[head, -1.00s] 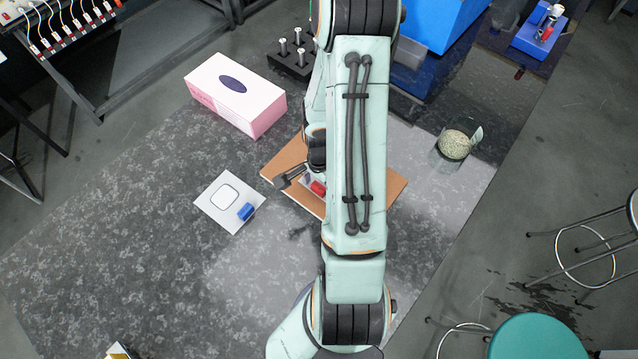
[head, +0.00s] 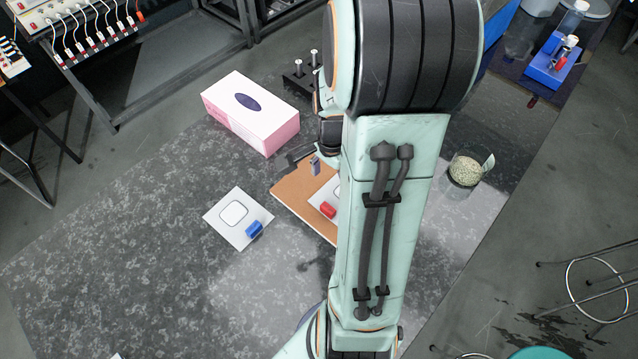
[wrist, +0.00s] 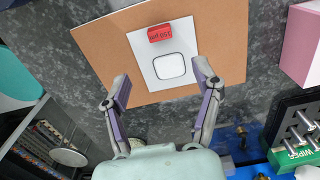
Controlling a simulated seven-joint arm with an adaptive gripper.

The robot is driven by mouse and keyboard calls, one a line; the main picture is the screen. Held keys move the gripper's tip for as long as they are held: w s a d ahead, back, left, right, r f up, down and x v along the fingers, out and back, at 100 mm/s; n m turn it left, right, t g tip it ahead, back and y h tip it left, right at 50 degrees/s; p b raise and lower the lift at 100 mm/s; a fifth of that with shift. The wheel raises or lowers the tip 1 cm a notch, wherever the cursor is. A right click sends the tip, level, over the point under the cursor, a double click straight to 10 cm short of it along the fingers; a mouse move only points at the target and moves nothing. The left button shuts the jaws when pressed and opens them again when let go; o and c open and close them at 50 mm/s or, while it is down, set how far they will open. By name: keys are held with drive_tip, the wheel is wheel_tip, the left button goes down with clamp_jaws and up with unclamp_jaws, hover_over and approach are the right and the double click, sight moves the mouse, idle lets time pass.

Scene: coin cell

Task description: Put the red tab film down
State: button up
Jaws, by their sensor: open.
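The red tab film is a white sheet with a rounded-square outline (wrist: 171,67) and a red tab (wrist: 160,33). It lies flat on a brown board (wrist: 100,47). In the head view its red tab (head: 328,210) shows, while my arm hides part of the sheet and board. My gripper (wrist: 162,78) is open, its two fingers apart on either side of the sheet in the wrist view, with nothing between them. It appears to be above the board. In the head view one fingertip shows beside the arm. A blue tab film (head: 240,230) lies on the table left of the board.
A pink-and-white tissue box (head: 250,115) stands behind the board. A black rack with metal posts (head: 298,85) is beyond it. A glass of pale granules (head: 466,170) stands to the right.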

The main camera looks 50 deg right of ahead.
drive_tip(key=a+r+n, duration=0.7)
drive_tip(key=a+n, duration=0.2)
drive_tip(key=a, duration=0.2)
drive_tip(key=s+a+r+n, duration=0.4)
drive_tip(key=s+a+n, duration=0.3)
drive_tip(key=a+n, duration=0.2)
drive_tip(key=shift+s+a+n+y, duration=0.3)
drive_tip(key=shift+a+n+y, duration=0.1)
drive_tip(key=shift+n, duration=0.2)
drive_tip(key=shift+d+r, duration=0.1)
